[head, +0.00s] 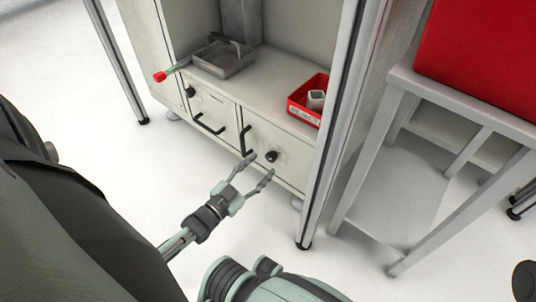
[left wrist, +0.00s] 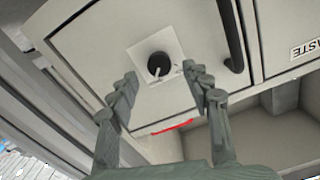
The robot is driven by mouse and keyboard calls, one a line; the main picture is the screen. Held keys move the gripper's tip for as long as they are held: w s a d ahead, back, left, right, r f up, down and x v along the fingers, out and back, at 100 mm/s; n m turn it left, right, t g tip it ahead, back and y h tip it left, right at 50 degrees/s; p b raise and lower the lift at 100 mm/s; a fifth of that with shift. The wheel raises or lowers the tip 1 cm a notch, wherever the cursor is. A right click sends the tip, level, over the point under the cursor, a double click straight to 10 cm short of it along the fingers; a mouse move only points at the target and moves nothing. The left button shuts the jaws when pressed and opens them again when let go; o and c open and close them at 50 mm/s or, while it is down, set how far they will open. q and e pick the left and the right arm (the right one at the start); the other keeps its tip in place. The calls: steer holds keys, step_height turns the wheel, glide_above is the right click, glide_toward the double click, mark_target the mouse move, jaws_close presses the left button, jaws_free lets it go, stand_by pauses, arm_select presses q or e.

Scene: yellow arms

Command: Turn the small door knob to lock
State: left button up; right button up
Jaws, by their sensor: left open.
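The small black knob (head: 271,156) sits on the right-hand front of a low white cabinet. In the left wrist view the knob (left wrist: 158,65) shows on a pale square plate, with a light pointer mark at its lower side. My left gripper (head: 258,172) is open in front of this cabinet front, close to the knob. In the left wrist view the left gripper's fingers (left wrist: 160,85) stand apart, one on each side of the knob's lower area, with nothing between them. I cannot tell how far the fingertips are from the plate. My right gripper cannot be made out.
A second black knob (head: 190,92) and black handles (head: 210,125) are on the same cabinet. A red bin (head: 309,99) and a metal tray (head: 224,58) stand on its top. A metal frame post (head: 318,165) rises right of the knob. A grey table (head: 465,100) stands farther right.

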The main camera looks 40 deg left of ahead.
mark_target(269, 159)
arm_select(q)
steer(key=shift+w+d+b, duration=0.2)
steer(key=shift+w+b, duration=0.15)
steer(key=shift+w, duration=1.6)
jaws_close()
